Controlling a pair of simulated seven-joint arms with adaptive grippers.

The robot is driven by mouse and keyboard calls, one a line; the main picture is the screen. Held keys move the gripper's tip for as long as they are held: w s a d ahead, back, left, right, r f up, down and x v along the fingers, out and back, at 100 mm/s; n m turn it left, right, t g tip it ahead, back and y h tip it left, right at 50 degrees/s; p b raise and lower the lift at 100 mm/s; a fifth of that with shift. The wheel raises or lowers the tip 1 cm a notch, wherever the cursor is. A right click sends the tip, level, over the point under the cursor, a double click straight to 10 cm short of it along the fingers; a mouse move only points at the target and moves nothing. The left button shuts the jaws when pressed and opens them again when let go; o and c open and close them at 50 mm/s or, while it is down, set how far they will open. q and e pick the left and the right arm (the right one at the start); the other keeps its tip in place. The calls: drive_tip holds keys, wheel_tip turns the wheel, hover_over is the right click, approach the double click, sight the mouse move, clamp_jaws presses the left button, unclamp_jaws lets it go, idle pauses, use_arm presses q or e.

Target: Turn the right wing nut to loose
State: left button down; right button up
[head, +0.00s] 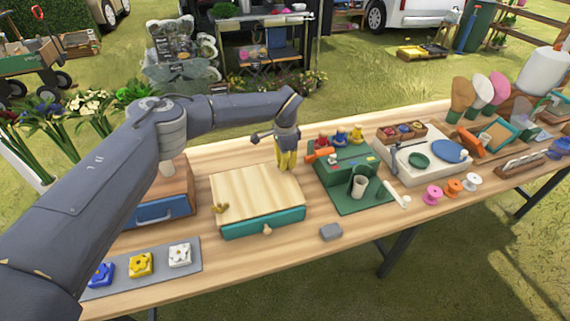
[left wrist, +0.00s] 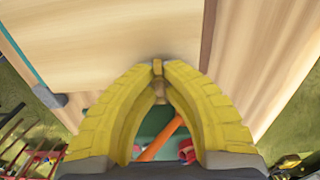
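A flower press with a pale wooden top board (head: 255,190) and a teal base stands on the table; its board also fills the upper left of the left wrist view (left wrist: 120,40). The brass left wing nut (head: 220,208) sits at the board's front left. My left gripper (head: 285,168) points down at the board's back right corner. In the left wrist view its yellow fingers come together around a small tan-brass piece, the right wing nut (left wrist: 158,68), mostly hidden between them. In the head view the fingers cover it. My right gripper is out of view.
A green tool station (head: 345,168) with a cup stands close right of the press. A grey block (head: 331,232) lies in front. A wooden box with a blue drawer (head: 165,210) is at left, behind a grey mat (head: 208,262) with several flower tiles.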

use_arm(q)
drive_tip(key=c, duration=1.3)
unclamp_jaws()
